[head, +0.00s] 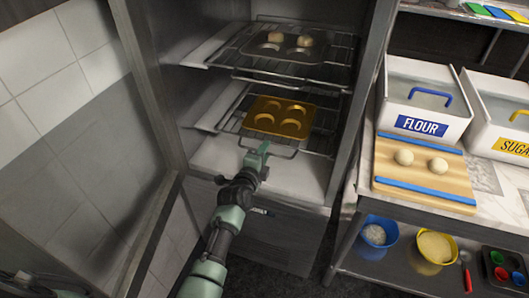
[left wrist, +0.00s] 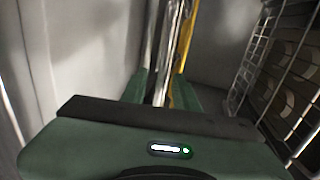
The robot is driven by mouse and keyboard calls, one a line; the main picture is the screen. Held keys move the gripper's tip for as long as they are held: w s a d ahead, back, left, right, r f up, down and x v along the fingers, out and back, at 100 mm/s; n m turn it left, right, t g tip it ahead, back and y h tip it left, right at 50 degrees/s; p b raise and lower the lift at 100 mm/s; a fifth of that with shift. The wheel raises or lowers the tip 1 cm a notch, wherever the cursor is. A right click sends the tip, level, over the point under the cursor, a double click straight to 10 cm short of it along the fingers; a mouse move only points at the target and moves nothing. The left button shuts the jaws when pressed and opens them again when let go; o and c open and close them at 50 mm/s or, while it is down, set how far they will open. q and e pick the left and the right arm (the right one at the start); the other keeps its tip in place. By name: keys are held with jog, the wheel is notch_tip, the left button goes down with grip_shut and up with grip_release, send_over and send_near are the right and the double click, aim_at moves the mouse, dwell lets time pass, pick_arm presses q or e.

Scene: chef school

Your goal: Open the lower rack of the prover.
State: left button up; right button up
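The prover (head: 263,198) is a tall metal cabinet with its door open. Its lower rack (head: 284,152) is a wire shelf bearing a gold moulded tin (head: 278,117). My left gripper (head: 257,154) is at the front edge of this rack, below the tin. In the left wrist view, metal bars of the rack (left wrist: 157,60) run between my left fingers (left wrist: 160,90); whether the fingers press on them is unclear. The tin's yellow edge (left wrist: 188,35) shows just beyond. My right gripper is not in view.
An upper rack (head: 232,62) holds a dark tin (head: 262,48) with dough balls. The open door (head: 95,215) stands at left. At right, a counter carries a wooden board (head: 423,177) with two dough balls and a flour bin (head: 418,125).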

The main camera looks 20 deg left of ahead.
pick_arm(q)
grip_shut()
jog(key=shift+f, duration=0.1)
dwell(1.2)
